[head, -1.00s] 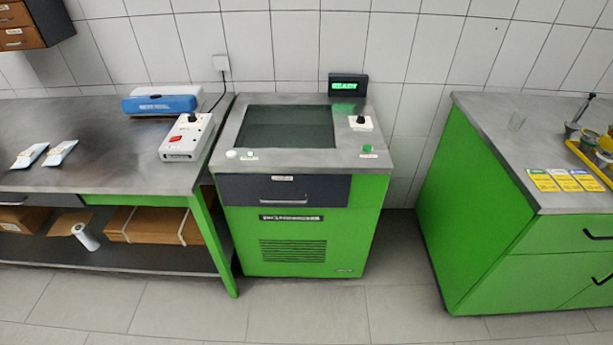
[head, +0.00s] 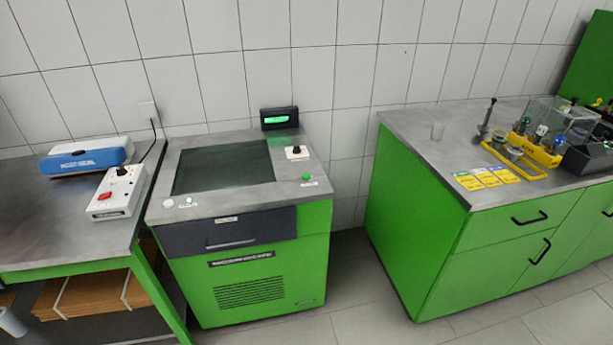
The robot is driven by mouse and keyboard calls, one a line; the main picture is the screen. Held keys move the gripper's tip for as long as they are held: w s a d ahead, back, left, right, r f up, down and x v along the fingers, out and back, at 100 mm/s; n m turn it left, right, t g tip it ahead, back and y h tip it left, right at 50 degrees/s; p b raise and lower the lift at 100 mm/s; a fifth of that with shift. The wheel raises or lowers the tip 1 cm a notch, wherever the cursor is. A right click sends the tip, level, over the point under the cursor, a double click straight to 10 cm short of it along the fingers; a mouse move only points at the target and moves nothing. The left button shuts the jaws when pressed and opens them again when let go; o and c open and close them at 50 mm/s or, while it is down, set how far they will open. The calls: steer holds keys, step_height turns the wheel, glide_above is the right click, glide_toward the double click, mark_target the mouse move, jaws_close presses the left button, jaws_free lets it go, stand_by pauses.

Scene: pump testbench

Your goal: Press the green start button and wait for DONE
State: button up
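The green button (head: 306,177) sits at the right front of the top of the green and grey test bench (head: 262,275). A small black display (head: 280,118) stands at the bench's back right corner. It glows green, but its text is too blurred to read. A dark glass window (head: 222,167) fills much of the bench top. A black knob on a white plate (head: 297,152) is behind the button. My gripper is not in view.
A left table holds a white box with a red switch (head: 115,193) and a blue and white device (head: 86,158). A green cabinet (head: 430,220) on the right carries yellow cards (head: 487,177) and a yellow tray (head: 520,165). Floor shows between bench and cabinet.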

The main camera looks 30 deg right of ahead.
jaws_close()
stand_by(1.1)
